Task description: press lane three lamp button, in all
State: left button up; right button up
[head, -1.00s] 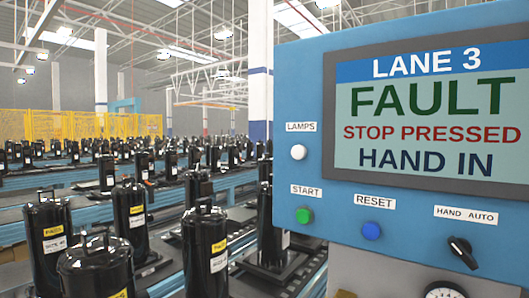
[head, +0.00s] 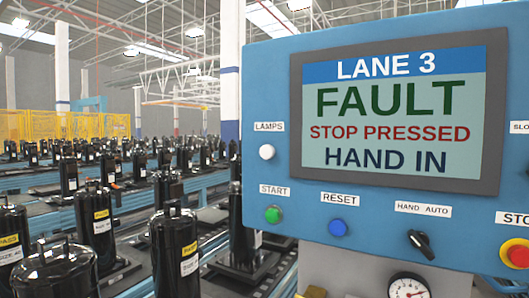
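A blue lane three control panel (head: 262,100) fills the right of the head view. Its lamp button (head: 267,152) is a small white round knob under the label LAMPS, left of the screen. The screen (head: 393,108) reads LANE 3, FAULT, STOP PRESSED, HAND IN. Neither of my grippers shows in the view.
Below the lamp button are a green START button (head: 273,215) and a blue RESET button (head: 338,228). A black HAND AUTO selector (head: 421,244) and a red stop button (head: 517,255) are further right. A gauge (head: 408,287) sits below. Black compressors (head: 177,250) stand on conveyors at left.

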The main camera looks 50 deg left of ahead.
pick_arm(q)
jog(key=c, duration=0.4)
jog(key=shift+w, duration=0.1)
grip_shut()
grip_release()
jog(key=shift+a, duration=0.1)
